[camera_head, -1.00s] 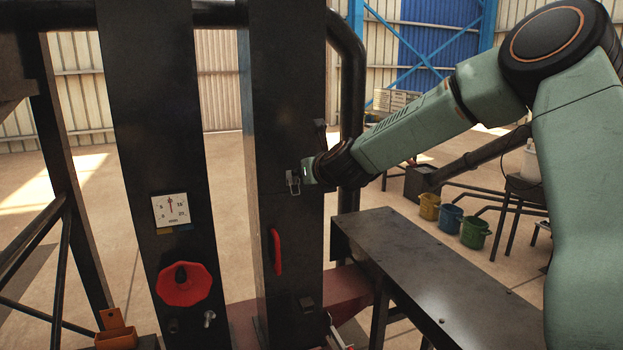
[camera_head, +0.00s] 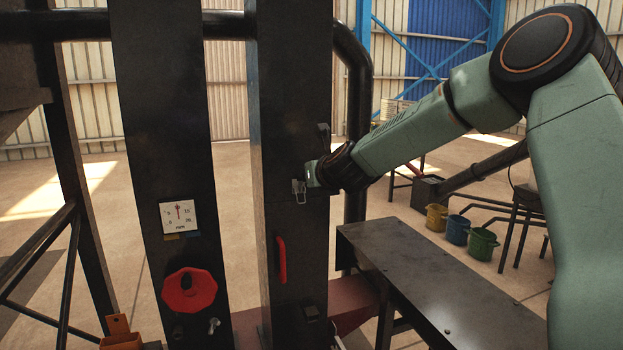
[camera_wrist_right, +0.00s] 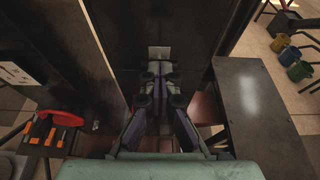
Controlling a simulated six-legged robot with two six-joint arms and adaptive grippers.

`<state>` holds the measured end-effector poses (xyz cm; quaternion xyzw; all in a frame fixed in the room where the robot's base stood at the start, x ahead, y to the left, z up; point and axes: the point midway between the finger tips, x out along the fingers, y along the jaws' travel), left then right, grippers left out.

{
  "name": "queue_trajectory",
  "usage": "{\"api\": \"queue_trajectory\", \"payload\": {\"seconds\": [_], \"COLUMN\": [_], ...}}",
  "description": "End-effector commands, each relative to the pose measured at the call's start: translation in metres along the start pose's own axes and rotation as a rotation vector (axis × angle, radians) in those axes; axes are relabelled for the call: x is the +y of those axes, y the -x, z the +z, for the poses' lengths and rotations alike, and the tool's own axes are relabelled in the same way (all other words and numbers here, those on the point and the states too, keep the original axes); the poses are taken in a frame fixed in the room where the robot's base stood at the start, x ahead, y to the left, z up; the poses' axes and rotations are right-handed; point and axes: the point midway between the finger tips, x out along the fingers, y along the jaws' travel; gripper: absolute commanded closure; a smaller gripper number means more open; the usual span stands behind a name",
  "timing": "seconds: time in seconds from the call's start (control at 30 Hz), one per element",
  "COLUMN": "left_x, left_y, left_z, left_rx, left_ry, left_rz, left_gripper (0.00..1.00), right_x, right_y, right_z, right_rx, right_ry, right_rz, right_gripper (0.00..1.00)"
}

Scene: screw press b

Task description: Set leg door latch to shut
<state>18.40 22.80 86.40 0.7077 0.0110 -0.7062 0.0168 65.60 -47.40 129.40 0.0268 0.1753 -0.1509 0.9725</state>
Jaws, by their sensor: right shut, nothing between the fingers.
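The leg door latch (camera_head: 299,190) is a small metal toggle latch on the right black leg (camera_head: 290,110) of the press, above the red door handle (camera_head: 281,260). My right gripper (camera_head: 313,174) is at the leg's right side, right beside the latch. In the right wrist view my right gripper (camera_wrist_right: 160,68) is shut and empty, its fingertips at a pale metal plate (camera_wrist_right: 159,52) on the dark face. I cannot tell whether the fingers touch the latch. My left gripper does not show.
The left leg (camera_head: 165,120) carries a dial gauge (camera_head: 178,217) and a red knob (camera_head: 189,290). A dark metal bench (camera_head: 430,280) stands right of the press, below my right arm. Yellow, blue and green buckets (camera_head: 482,243) stand on the floor behind it.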

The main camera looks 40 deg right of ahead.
Motion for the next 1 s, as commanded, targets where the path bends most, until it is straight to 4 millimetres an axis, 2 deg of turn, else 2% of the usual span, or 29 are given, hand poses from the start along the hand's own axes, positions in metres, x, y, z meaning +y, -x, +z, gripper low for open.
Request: {"api": "queue_trajectory", "payload": {"seconds": [0.57,1.0], "left_x": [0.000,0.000], "left_y": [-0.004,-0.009], "left_z": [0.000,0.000], "left_rx": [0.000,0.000], "left_ry": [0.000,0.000], "left_rz": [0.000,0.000], "left_gripper": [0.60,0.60], "right_x": [0.002,0.003], "right_y": [-0.007,-0.014], "right_z": [0.005,0.017], "right_rx": [0.005,0.001], "right_ry": [0.000,0.000], "right_rz": [0.002,0.001], "right_gripper": [1.00,1.00]}}
